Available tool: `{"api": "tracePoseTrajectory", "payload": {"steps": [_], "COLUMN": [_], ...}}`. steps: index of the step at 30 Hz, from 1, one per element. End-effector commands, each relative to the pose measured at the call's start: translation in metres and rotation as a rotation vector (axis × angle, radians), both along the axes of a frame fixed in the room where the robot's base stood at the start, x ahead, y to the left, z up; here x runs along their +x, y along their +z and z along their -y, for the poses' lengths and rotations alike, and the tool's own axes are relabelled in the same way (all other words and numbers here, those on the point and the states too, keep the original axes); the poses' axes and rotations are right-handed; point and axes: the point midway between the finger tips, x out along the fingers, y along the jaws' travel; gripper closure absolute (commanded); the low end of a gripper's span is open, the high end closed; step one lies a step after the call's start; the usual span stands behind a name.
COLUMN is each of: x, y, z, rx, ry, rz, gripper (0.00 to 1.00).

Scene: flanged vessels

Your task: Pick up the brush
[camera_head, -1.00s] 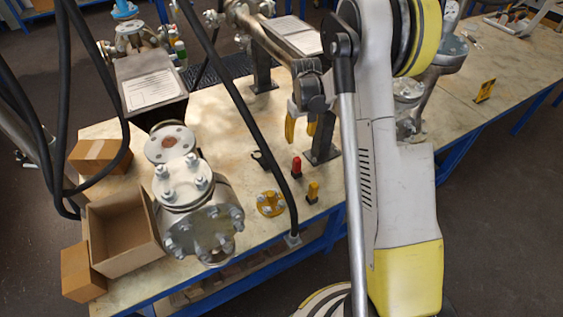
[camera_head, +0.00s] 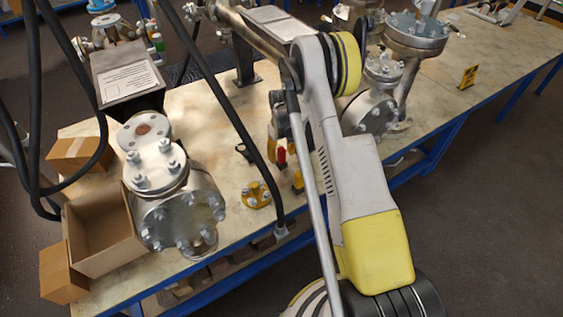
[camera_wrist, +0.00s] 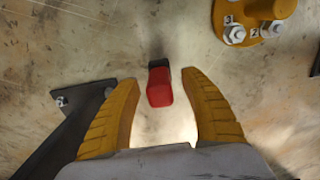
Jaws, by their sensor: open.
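In the head view my gripper (camera_head: 279,135) is partly hidden behind my arm, close to the red item.
A yellow flange with bolts (camera_head: 256,195) is close by on the bench. A dark metal foot (camera_wrist: 75,125) lies left of my fingers. A large flanged vessel (camera_head: 172,200) and open cardboard box (camera_head: 122,258) stand at left. More vessels (camera_head: 415,35) stand at right.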

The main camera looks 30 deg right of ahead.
Motion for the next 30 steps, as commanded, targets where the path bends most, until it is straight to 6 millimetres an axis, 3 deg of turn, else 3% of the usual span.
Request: {"api": "tracePoseTrajectory", "payload": {"steps": [1, 3, 11, 16, 26, 30], "x": [0.0, 0.0, 0.0, 0.0, 0.0, 0.0], "y": [-0.014, -0.022, -0.023, -0.023, -0.023, -0.014], "z": [0.0, 0.0, 0.0, 0.0, 0.0, 0.0], "rx": [0.0, 0.0, -0.001, -0.001, 0.0, 0.0], "ry": [0.0, 0.0, 0.0, 0.0, 0.0, 0.0], "rz": [0.0, 0.001, 0.001, 0.001, 0.001, 0.001], "gripper": [0.48, 0.48, 0.49, 1.0, 1.0, 1.0]}}
